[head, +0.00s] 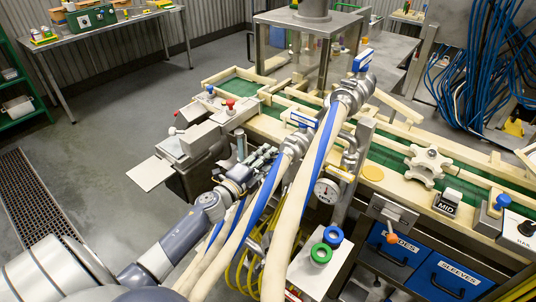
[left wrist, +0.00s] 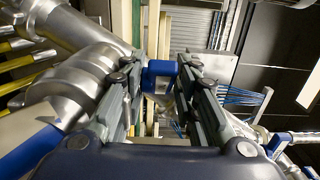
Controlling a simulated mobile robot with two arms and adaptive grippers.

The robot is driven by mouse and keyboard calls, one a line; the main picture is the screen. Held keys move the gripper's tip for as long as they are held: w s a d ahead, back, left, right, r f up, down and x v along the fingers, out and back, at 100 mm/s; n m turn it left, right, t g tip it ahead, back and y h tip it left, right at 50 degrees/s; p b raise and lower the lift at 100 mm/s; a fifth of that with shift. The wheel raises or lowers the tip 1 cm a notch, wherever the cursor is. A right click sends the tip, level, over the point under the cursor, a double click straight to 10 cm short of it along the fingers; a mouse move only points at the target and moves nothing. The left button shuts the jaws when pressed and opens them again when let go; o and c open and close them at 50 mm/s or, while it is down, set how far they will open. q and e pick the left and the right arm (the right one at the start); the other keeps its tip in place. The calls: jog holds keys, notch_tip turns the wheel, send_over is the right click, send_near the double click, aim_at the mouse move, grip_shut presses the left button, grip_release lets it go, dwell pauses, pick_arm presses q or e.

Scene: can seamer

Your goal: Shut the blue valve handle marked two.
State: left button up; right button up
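Two blue valve handles show in the head view: a nearer one (head: 302,119) on a steel valve atop a hose, and a farther one (head: 362,60) to its right. I cannot read which is marked two. My left gripper (head: 268,154) is just below and left of the nearer handle. In the left wrist view, its fingers (left wrist: 158,75) are spread, with a blue handle end (left wrist: 160,68) in line with the gap between the fingertips. I cannot tell whether they touch it. My right gripper is out of view.
Thick cream-and-blue hoses (head: 305,195) rise right of my left gripper. A pressure gauge (head: 327,190) and a box with green and blue rings (head: 318,262) stand nearby. A green conveyor (head: 385,152) runs behind the valves. Open floor (head: 110,140) lies left.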

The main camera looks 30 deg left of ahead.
pick_arm(q)
jog(key=shift+w+d, duration=0.1)
jog(key=shift+w, duration=0.35)
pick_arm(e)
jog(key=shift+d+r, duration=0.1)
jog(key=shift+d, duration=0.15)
pick_arm(q)
grip_shut()
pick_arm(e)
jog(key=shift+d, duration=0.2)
pick_arm(q)
jog(key=shift+h, duration=0.3)
jog(key=shift+f+m+h+b, duration=0.15)
jog(key=shift+m+h+b, duration=0.65)
jog(key=shift+m+h, duration=0.1)
jog(key=m+g+h+b, duration=0.2)
jog(key=m+h+b, duration=0.1)
jog(key=b, duration=0.3)
jog(key=m+g+h+b, duration=0.3)
jog(key=h+b, duration=0.2)
jog(key=h, duration=0.1)
jog(key=shift+f+b, duration=0.1)
jog(key=shift+b, duration=0.3)
jog(key=shift+r+m+g+h+b, duration=0.2)
jog(key=shift+m+g+h+b, duration=0.55)
jog(key=shift+b, duration=0.45)
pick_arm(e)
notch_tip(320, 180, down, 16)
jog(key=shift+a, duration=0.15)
